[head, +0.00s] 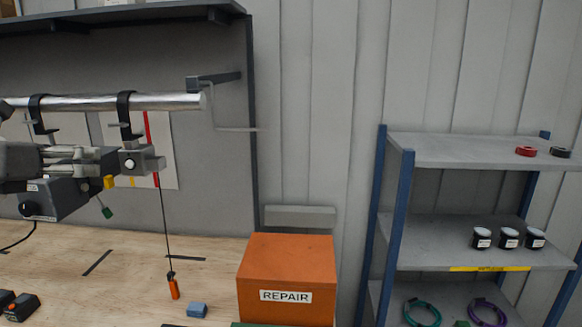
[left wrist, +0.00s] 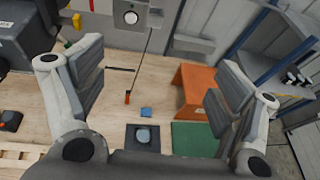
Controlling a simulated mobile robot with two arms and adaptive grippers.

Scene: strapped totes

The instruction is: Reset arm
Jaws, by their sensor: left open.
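My left gripper (left wrist: 158,65) shows in the left wrist view with its two grey padded fingers wide apart. Nothing is between the pads. It is over the wooden bench (left wrist: 60,120), with an orange box (left wrist: 193,82) beyond its right finger. My right gripper is in neither view.
The orange REPAIR box (head: 285,270) stands on the bench near a blue block (head: 197,309) and an orange-handled tool (head: 174,288) on a cord. A metal rail (head: 110,102) hangs above. A blue-framed shelf (head: 430,150) stands right. A green mat (left wrist: 195,139) lies nearby.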

